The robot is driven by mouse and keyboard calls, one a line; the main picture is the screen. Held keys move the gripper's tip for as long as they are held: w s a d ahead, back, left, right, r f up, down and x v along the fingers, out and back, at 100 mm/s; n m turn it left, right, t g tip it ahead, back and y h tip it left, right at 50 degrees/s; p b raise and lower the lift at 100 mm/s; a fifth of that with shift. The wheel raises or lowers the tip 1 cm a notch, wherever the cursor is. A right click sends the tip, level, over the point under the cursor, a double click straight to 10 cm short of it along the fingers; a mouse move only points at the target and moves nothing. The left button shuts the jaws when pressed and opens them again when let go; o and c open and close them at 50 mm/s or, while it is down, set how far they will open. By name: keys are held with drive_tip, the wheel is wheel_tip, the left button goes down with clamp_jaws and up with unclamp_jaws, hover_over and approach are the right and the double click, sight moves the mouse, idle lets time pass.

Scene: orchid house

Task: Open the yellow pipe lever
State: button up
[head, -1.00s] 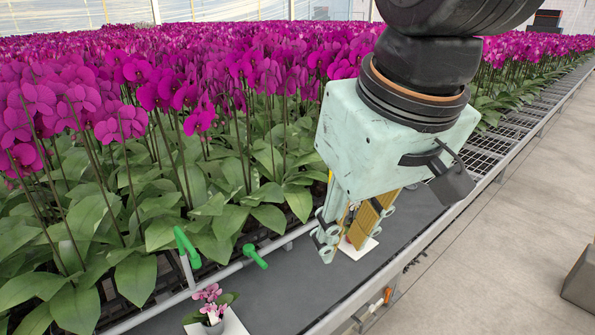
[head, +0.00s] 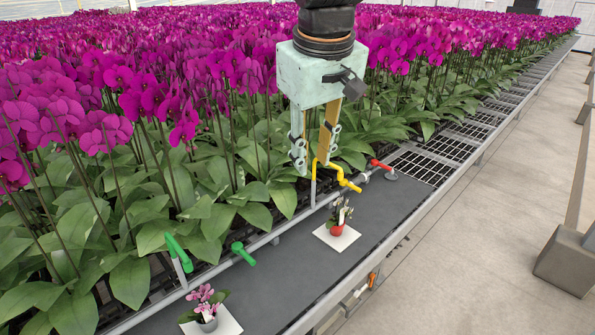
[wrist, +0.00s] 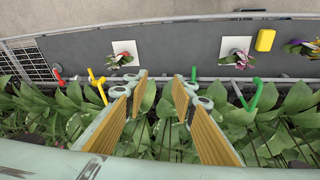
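The yellow pipe lever (head: 342,180) sits on the grey pipe along the back of the bench, between green and red levers. In the wrist view the yellow lever (wrist: 97,82) is left of the fingers, with one bent end by the left fingertip. My gripper (head: 313,158) points down, open and empty, with its fingers above and around the lever's back part in the head view. In the wrist view my gripper (wrist: 160,92) has only leaves between its fingers. I cannot tell whether a finger touches the lever.
Green levers (head: 243,253) are on the pipe at left, a red lever (head: 380,165) at right. A red-potted plant (head: 337,229) and a pink orchid (head: 208,305) stand on white squares. A yellow block (wrist: 265,40) lies on the bench. Dense orchids fill the back.

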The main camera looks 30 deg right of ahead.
drive_tip(key=w+d+f+p, duration=0.1)
drive_tip(key=w+d+p, duration=0.3)
drive_tip(key=w+d, duration=0.55)
drive_tip(key=n+g+h+p, duration=0.1)
drive_tip(key=n+g+p, duration=0.1)
drive_tip(key=p, duration=1.1)
hover_over(355, 187)
drive_tip(key=a, duration=0.3)
drive_tip(key=s+a+f+x, duration=0.1)
drive_tip(key=a+x, duration=0.1)
drive_tip(key=x, duration=1)
drive_tip(key=s+a+x, duration=0.1)
drive_tip(key=a+x, duration=0.1)
drive_tip(key=x, duration=0.9)
drive_tip(key=shift+s+f, duration=0.1)
drive_tip(key=shift+s, duration=0.2)
drive_tip(key=shift+f, duration=0.2)
drive_tip(key=shift+p+x, duration=0.55)
drive_tip(key=shift+x, duration=6.1)
drive_tip(key=shift+s, duration=0.15)
drive_tip(key=shift+c, duration=0.2)
